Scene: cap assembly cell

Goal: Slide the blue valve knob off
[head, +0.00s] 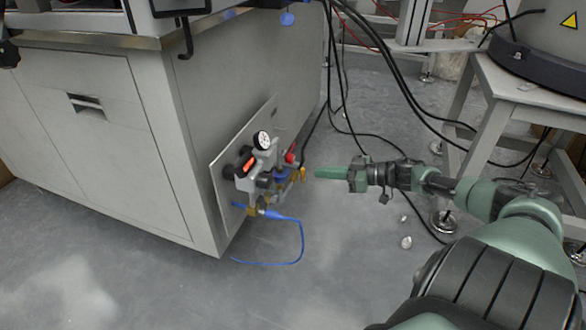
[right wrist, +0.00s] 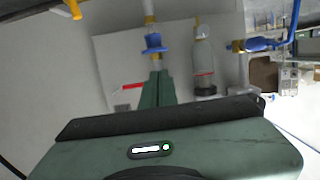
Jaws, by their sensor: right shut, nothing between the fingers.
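The blue valve knob (head: 281,176) sits on the brass piping of a valve assembly on the cabinet's side panel. In the right wrist view the blue knob (right wrist: 153,43) is on the pipe just beyond my fingertips. My right gripper (head: 317,173) is shut and empty, its green fingers pointing left at the assembly. In the head view a short gap shows between its tips and the knob. In the wrist view the closed fingertips (right wrist: 158,75) lie just below the knob; whether they touch it I cannot tell. My left gripper is not in view.
A gauge (head: 262,140) and a red knob (head: 290,156) sit close to the blue one. A blue hose (head: 299,240) loops out below. Black cables (head: 395,85) run behind my right arm, near a white stand (head: 475,115). The floor in front is mostly clear.

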